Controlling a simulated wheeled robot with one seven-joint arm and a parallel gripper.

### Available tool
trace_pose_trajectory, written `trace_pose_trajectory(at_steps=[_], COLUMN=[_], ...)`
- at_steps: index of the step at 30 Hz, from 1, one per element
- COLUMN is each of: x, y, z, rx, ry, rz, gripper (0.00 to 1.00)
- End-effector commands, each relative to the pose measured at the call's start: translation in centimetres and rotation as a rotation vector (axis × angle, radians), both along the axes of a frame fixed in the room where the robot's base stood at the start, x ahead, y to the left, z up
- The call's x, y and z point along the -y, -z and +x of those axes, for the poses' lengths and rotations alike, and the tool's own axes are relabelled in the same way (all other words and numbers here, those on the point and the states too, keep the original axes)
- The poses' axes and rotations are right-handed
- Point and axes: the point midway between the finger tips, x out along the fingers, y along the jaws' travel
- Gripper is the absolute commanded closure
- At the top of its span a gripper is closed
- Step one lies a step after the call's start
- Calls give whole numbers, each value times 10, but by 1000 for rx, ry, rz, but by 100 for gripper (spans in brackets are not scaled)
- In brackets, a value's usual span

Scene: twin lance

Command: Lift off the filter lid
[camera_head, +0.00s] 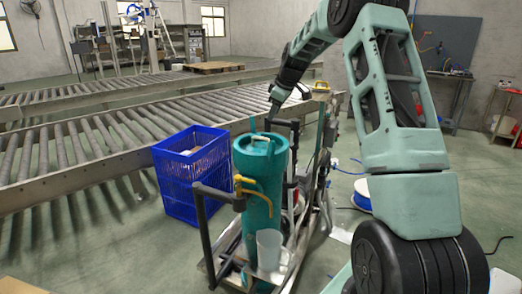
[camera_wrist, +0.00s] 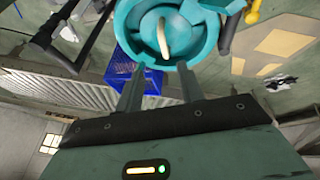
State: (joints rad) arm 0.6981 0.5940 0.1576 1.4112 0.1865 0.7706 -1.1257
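The filter is a tall teal cylinder (camera_head: 256,190) standing on a cart. Its round teal lid (camera_head: 256,145) with an upright handle is at the top. In the wrist view the lid (camera_wrist: 145,38) fills the top middle, with a pale curved handle (camera_wrist: 162,38) across its centre. My gripper (camera_head: 271,116) is just above the lid in the head view. In the wrist view my gripper's (camera_wrist: 157,72) two fingers are apart with nothing between them, and the handle lies beyond their tips. Whether the fingertips touch the lid cannot be told.
A blue crate (camera_head: 190,178) stands left of the filter. The cart (camera_head: 207,262) has dark rails beside the cylinder, and a yellow valve handle (camera_head: 255,190) sits on its front. A white jug (camera_head: 269,250) stands at its foot. Roller conveyors (camera_head: 110,140) run behind.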

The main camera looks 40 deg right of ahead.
Motion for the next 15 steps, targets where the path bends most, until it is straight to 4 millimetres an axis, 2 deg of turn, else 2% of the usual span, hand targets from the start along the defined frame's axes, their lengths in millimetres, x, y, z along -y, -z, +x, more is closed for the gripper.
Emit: trace_pose_trajectory(at_steps=[9, 15], x=[0, 0], y=[59, 79], z=[28, 37], rx=[-4, -1], ry=[-1, -1], rz=[3, 2], gripper=[62, 62])
